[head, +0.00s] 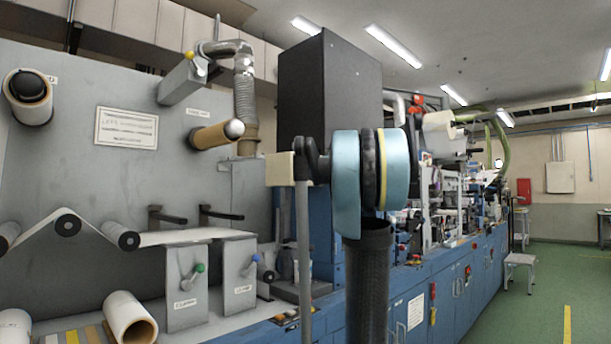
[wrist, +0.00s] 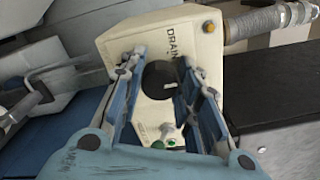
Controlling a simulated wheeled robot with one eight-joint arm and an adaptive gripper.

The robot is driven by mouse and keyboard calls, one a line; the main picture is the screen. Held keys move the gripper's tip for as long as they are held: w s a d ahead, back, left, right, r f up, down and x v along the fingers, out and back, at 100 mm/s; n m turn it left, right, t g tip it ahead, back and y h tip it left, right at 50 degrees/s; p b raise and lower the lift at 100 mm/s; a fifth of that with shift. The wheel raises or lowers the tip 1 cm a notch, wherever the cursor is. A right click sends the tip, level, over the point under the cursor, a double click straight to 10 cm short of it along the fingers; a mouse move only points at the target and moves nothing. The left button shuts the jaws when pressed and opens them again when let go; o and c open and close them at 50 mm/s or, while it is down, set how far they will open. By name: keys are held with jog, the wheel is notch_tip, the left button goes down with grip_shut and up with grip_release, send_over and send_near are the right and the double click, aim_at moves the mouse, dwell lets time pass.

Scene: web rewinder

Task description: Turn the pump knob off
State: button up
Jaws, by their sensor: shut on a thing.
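In the wrist view a cream box (wrist: 118,48) fills the middle, with the word DRAIN printed on its face. A round black knob (wrist: 157,83) with a short white mark sits on that face. The mark points roughly to the right in the picture. My gripper (wrist: 160,64) has its blue fingers on both sides of this knob and is shut on it. The fingers hide part of the knob's sides. No label naming a pump can be read. In the head view my gripper cannot be made out.
A green button (wrist: 176,143) and a small toggle lie below the knob, close to the fingers. An orange button (wrist: 208,26) and a ribbed grey hose (wrist: 262,22) are at the box's upper right. In the head view a tall black cabinet (head: 318,85) stands behind my arm.

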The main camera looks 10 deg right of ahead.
jog(key=shift+f, duration=0.1)
jog(key=o, duration=1.1)
jog(key=shift+s, duration=0.1)
jog(key=v, duration=1.1)
jog(key=shift+s+d, duration=0.25)
jog(key=s+a+f+n+g+h, duration=0.1)
jog(key=s+a+f+n+g, duration=0.3)
jog(key=f, duration=0.6)
jog(key=s+a+f+n+g+h, duration=0.1)
jog(key=s+a+f, duration=0.45)
jog(key=f, duration=0.35)
jog(key=s+a+f+n+g+h, duration=0.1)
jog(key=s+a+f+n+g, duration=0.3)
jog(key=f, duration=0.6)
jog(key=s+d+f+n+g+h, duration=0.1)
jog(key=s+d+f+n+h, duration=0.1)
jog(key=s+f, duration=0.5)
jog(key=s+d+f+n+g+h, duration=0.1)
jog(key=s+d+f+n+h, duration=0.1)
jog(key=s+f, duration=0.5)
jog(key=s+d+f+n+g+h, duration=0.1)
jog(key=s+d+f+n+h, duration=0.2)
jog(key=s+f, duration=0.4)
notch_tip(320, 180, down, 10)
jog(key=shift+s+d+r+h, duration=0.15)
jog(key=shift+s+h, duration=0.05)
jog(key=shift+h, duration=0.1)
